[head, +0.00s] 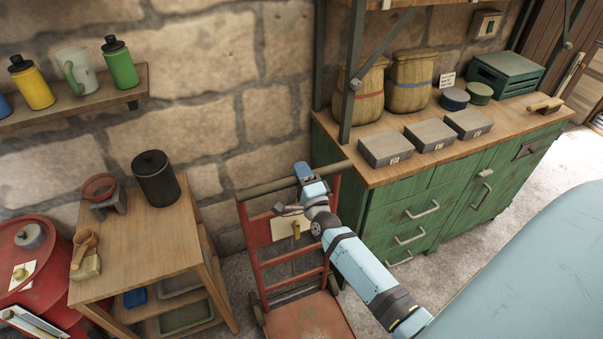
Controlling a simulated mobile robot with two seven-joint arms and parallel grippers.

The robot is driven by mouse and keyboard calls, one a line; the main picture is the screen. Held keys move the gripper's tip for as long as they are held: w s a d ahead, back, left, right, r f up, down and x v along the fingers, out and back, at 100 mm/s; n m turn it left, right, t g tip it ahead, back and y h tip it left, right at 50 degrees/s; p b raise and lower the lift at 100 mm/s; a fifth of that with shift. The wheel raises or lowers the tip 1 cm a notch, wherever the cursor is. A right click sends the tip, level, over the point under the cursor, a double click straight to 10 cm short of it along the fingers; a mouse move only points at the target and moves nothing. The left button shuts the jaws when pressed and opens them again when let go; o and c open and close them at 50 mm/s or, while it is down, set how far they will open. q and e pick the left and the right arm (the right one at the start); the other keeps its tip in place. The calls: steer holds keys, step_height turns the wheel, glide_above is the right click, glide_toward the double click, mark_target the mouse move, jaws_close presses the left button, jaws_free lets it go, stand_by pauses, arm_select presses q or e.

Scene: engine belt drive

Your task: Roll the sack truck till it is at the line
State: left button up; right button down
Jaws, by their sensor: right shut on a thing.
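The red sack truck (261,238) stands upright on the floor against the stone wall, between a wooden table and a green workbench. It has a grey crossbar handle (268,186) at the top and a red toe plate (308,318) at the bottom. My right gripper (303,172) is at the crossbar, shut on it near its right part. My arm hides part of the truck's right side. My left gripper is not in view. The line does not show in this view.
The wooden table (142,235) with a dark canister (156,178) stands close on the left. The green workbench (400,205) with boxes stands close on the right. A red drum (40,270) is at the far left. A pale blue surface (530,270) fills the lower right.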

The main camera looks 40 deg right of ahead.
steer(key=c, duration=0.9)
jaws_free()
steer(key=shift+o, duration=0.2)
steer(key=shift+s+a+f, duration=0.1)
steer(key=shift+s+f, duration=0.15)
steer(key=shift+s, duration=0.2)
steer(key=b+v, duration=0.3)
steer(key=v, duration=0.9)
steer(key=shift+s, duration=0.4)
steer(key=shift+a, duration=0.1)
